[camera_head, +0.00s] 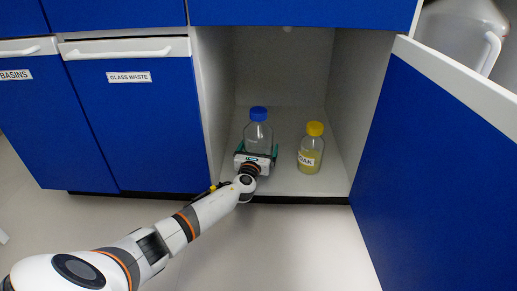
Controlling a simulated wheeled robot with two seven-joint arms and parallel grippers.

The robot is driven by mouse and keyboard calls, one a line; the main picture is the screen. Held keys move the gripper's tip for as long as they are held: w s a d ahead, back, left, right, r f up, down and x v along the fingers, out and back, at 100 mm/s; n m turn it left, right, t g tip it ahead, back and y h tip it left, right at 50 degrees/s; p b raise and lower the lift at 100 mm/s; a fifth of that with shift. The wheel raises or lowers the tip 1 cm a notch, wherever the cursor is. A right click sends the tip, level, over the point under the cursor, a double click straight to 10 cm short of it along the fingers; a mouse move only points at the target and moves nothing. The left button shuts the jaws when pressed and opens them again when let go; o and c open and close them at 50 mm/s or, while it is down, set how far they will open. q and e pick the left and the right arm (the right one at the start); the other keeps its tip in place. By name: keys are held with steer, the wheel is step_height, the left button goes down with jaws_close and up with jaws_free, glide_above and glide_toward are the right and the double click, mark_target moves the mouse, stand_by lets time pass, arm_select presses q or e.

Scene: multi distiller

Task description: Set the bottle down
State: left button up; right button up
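A clear bottle with a blue cap (258,129) is upright inside the open cabinet, toward its left side. My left gripper (258,152) reaches in from the front, with its green-tipped fingers on both sides of the bottle's body, close against it. It appears shut on the bottle. The gripper hides the bottle's base, so I cannot tell whether it touches the cabinet floor (290,184). My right gripper is not in view.
A yellow-capped bottle (311,152) with yellowish liquid and a label stands to the right on the cabinet floor. The open blue door (440,170) bounds the right side. A closed "GLASS WASTE" cabinet (135,130) is at left. Bare cabinet floor lies behind the bottles.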

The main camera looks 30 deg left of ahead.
arm_select(q)
steer(key=shift+r, duration=0.1)
steer(key=shift+s+d+r+p, duration=0.1)
steer(key=shift+s+d+p, duration=0.05)
steer(key=shift+s+p, duration=0.15)
steer(key=p+v, duration=0.6)
steer(key=v, duration=0.4)
steer(key=shift+s+d+r, duration=0.1)
steer(key=shift+s+d, duration=0.05)
steer(key=shift+s, duration=0.05)
steer(key=shift+s+d, duration=0.1)
steer(key=shift+s, duration=0.35)
